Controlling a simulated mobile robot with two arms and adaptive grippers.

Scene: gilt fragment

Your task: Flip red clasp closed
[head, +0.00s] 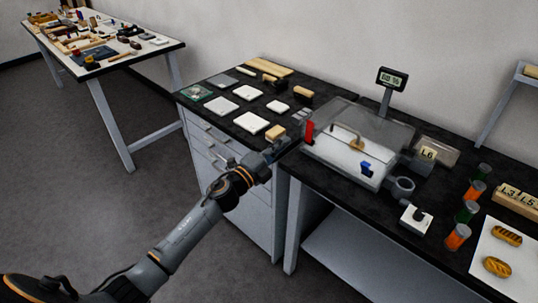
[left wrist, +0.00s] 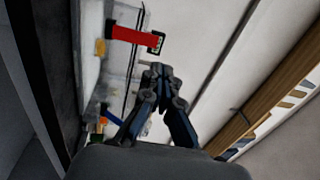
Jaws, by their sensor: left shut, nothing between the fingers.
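The red clasp (head: 308,131) is at the left end of a clear-lidded box (head: 338,157), and looks upright in the head view. In the left wrist view the red clasp (left wrist: 130,36) is a long bar running across, with a dark-framed tip at its right end. My left gripper (head: 290,143) is shut and empty, just left of the box and close to the red clasp. In the left wrist view its fingertips (left wrist: 161,71) are below the clasp's tip, with a visible gap. My right gripper is not in view.
A small display (head: 392,78) stands behind the box. White tiles (head: 251,123) and wooden blocks lie on the black bench to the left. A round grey holder (head: 402,188) and several jars stand to the right.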

